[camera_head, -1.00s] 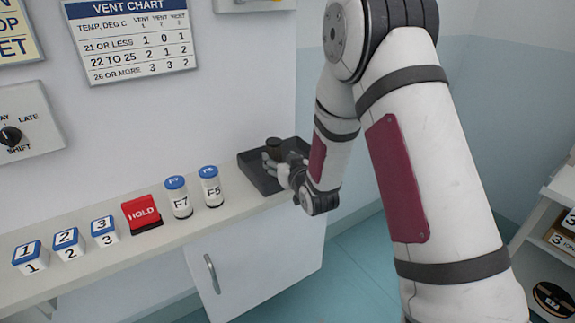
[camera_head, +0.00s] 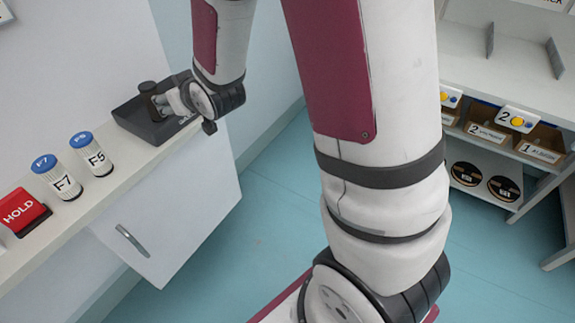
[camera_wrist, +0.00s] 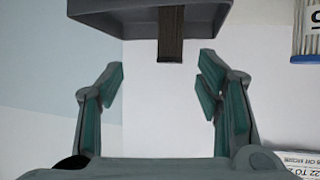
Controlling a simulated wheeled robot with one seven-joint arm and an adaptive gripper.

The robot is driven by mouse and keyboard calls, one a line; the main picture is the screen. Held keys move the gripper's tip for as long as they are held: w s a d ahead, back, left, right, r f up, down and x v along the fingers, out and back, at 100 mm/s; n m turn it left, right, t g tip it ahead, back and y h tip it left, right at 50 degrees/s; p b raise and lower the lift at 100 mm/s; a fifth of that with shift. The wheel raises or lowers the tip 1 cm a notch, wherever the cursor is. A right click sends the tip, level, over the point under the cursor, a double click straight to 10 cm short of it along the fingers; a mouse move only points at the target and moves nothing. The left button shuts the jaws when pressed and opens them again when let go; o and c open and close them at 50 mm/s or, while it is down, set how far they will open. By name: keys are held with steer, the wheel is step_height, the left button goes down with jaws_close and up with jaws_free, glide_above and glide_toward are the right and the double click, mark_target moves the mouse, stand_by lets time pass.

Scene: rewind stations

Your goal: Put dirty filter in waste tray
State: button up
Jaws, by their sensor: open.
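The dark waste tray (camera_head: 148,132) sits at the far end of the white counter in the head view. It also shows at the top of the wrist view (camera_wrist: 112,22). The dark dirty filter (camera_head: 148,88) stands up above the tray's rim. My gripper (camera_head: 166,102) is over the tray, beside the filter. In the wrist view my gripper (camera_wrist: 160,75) has its fingers wide apart, with a clear gap to each side of the filter.
Filter canisters F7 (camera_head: 59,178) and F5 (camera_head: 93,154) stand on the counter near the tray, with a red HOLD block (camera_head: 20,211) to their left. A shelf unit (camera_head: 510,75) with bins and reels stands at the right. The floor between is clear.

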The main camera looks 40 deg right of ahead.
steer(key=s+r+g, duration=0.2)
steer(key=s+g, duration=0.1)
steer(key=s, duration=1)
steer(key=s+r+g, duration=0.3)
steer(key=s+g, duration=0.1)
steer(key=s, duration=0.9)
steer(key=s+r+m+g, duration=0.1)
steer(key=s+r+g, duration=0.2)
steer(key=s, duration=1)
steer(key=shift+s+d, duration=0.15)
steer(key=shift+d, duration=0.05)
steer(key=shift+r, duration=0.1)
step_height(320, 180, up, 11)
steer(key=t+p, duration=0.1)
steer(key=p, duration=0.8)
steer(key=shift+d+t+h, duration=0.15)
steer(key=shift+t+h, duration=0.15)
